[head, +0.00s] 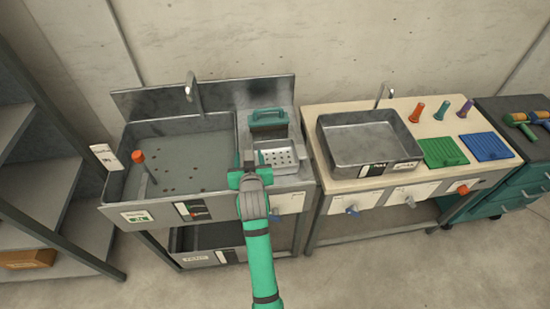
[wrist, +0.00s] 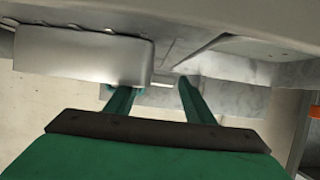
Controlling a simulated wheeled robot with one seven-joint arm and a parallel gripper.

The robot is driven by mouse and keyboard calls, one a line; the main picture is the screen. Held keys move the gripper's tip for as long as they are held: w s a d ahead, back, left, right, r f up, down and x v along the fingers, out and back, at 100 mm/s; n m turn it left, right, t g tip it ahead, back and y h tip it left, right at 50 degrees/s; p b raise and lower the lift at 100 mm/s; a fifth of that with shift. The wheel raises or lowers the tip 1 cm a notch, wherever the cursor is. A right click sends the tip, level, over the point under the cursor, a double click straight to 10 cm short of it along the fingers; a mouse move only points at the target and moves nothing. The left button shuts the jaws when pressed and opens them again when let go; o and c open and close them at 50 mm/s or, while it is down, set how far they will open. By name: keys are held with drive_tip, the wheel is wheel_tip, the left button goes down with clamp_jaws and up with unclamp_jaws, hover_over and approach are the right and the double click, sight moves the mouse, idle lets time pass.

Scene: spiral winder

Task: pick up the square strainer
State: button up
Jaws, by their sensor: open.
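The square strainer (head: 278,157) is a shallow metal tray with round holes. It sits on the right side of the left sink unit, in front of a teal-handled box. My gripper (head: 248,162) is at its left edge in the head view and covers part of that side. In the wrist view, my gripper (wrist: 158,88) has its two green fingers spread apart. Their tips are close to grey metal surfaces. I cannot tell whether a strainer edge lies between them or whether they touch it.
The left sink basin (head: 180,165) holds small dark bits and an orange-topped post. The teal-handled box (head: 268,120) stands close behind the strainer. To the right is a table with a metal basin (head: 345,158), green and blue mats and upright coloured pieces.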

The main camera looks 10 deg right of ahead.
drive_tip(key=c, duration=1.2)
clamp_jaws()
drive_tip(key=shift+r, duration=0.1)
